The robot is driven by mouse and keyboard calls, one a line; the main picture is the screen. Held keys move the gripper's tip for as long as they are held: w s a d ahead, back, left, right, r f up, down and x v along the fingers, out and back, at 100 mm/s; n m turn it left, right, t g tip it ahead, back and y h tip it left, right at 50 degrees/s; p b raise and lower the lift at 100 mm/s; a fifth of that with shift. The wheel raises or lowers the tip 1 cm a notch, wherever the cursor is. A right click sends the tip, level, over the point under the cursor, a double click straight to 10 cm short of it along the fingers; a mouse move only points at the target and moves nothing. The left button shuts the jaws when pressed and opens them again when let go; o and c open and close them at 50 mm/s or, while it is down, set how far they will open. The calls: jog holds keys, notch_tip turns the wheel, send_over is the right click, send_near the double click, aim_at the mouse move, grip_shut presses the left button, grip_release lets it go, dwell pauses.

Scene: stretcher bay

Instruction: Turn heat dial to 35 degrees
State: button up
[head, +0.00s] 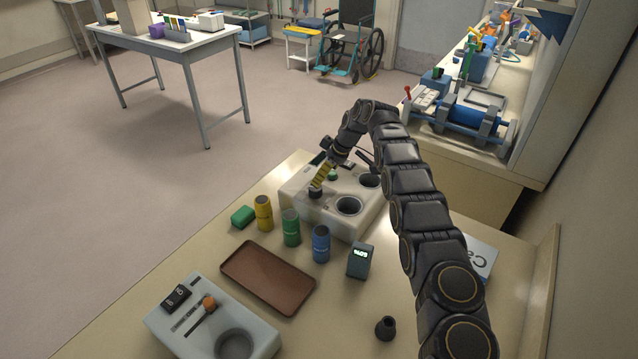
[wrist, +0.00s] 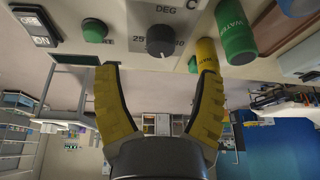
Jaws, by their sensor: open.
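The heat dial (wrist: 162,42) is a dark round knob on a pale panel, with "DEG C" above it and a number that looks like 25 at its left. Its pointer is too small to read. My gripper (wrist: 157,62) has yellow fingers, open and empty, one on each side of the dial in the wrist view. In the head view, my gripper (head: 321,178) is over the near left part of the pale heating unit (head: 325,222), with the dark dial (head: 315,194) just below the fingers.
A green button (wrist: 95,31) and an ON switch (wrist: 35,27) sit left of the dial. Green (head: 291,228), yellow (head: 264,213) and blue (head: 321,244) cylinders stand close by the unit. A brown tray (head: 268,277) and a grey device (head: 185,330) lie nearer.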

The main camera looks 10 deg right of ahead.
jog(key=v, duration=0.5)
jog(key=shift+d+r, duration=0.1)
jog(key=shift+r, duration=0.1)
jog(key=s+a+r+m+g+h, duration=0.1)
jog(key=s+r+m+h, duration=0.15)
jog(key=s+r, duration=0.65)
jog(key=s+a+r+m+g+h, duration=0.1)
jog(key=s+r+m, duration=0.3)
jog(key=s, duration=0.8)
jog(key=s+a+m+g, duration=0.1)
jog(key=s+a, duration=0.1)
jog(key=s, duration=1.2)
jog(key=s+a+f+m+g, duration=0.1)
jog(key=s+a+m, duration=0.1)
jog(key=s, duration=1.3)
jog(key=shift+a+f, duration=0.3)
